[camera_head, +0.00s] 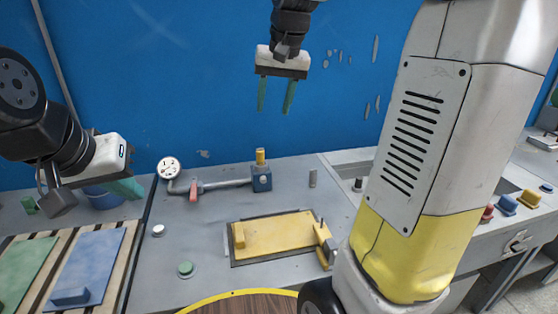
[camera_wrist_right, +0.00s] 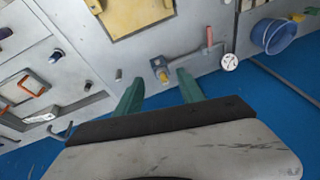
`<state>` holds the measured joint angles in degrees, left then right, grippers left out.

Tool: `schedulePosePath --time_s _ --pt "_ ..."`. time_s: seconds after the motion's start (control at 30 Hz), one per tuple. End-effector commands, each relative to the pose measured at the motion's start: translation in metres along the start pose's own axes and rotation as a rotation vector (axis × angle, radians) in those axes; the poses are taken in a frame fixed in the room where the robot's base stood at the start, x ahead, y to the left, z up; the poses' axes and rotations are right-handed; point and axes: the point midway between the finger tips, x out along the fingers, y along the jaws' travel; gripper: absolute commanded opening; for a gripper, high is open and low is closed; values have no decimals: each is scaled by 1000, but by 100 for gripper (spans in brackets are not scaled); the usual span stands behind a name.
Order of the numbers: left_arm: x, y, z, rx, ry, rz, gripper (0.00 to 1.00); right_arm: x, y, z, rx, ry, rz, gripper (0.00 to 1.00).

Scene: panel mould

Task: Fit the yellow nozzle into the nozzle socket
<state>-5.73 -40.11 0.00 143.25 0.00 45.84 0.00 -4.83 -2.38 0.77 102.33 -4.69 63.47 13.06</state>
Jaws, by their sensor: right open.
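I take this block as the nozzle socket, and I cannot tell how deep the nozzle sits. In the right wrist view the nozzle (camera_wrist_right: 163,76) and block (camera_wrist_right: 157,63) show between the finger directions. My right gripper (camera_head: 275,109) is open and empty, above the nozzle and apart from it. My left gripper (camera_head: 128,190) is at the left, over the bench near a blue bucket; its finger opening is not clear.
The pipe carries a red lever (camera_head: 194,192) and a round white gauge (camera_head: 169,168). A yellow panel (camera_head: 280,235) in a dark frame lies in front of the block. A grey peg (camera_head: 312,178) stands to its right. A blue bucket (camera_head: 103,198) is at the left.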

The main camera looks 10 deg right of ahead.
Motion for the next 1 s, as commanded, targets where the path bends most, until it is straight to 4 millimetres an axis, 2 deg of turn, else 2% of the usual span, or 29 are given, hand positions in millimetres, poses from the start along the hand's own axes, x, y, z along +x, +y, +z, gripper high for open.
schedulePosePath --time_s 0.03,0.2,0.4,0.5,0.6,0.7,1.0 --pt "0 0 0 0 0 0 0 -8 2 20 -16 25 -12 46" --pt "0 0 0 0 0 0 0 -18 9 84 -77 100 -47 46" --pt "0 0 0 0 0 0 0 -11 16 154 -140 185 -80 46" --pt "0 0 0 0 0 0 0 -4 18 179 -162 216 -90 46" --pt "0 0 0 0 0 0 0 2 19 194 -176 235 -95 46" --pt "0 0 0 0 0 0 0 5 20 201 -183 243 -98 46" --pt "0 0 0 0 0 0 0 5 20 202 -184 243 -98 46"
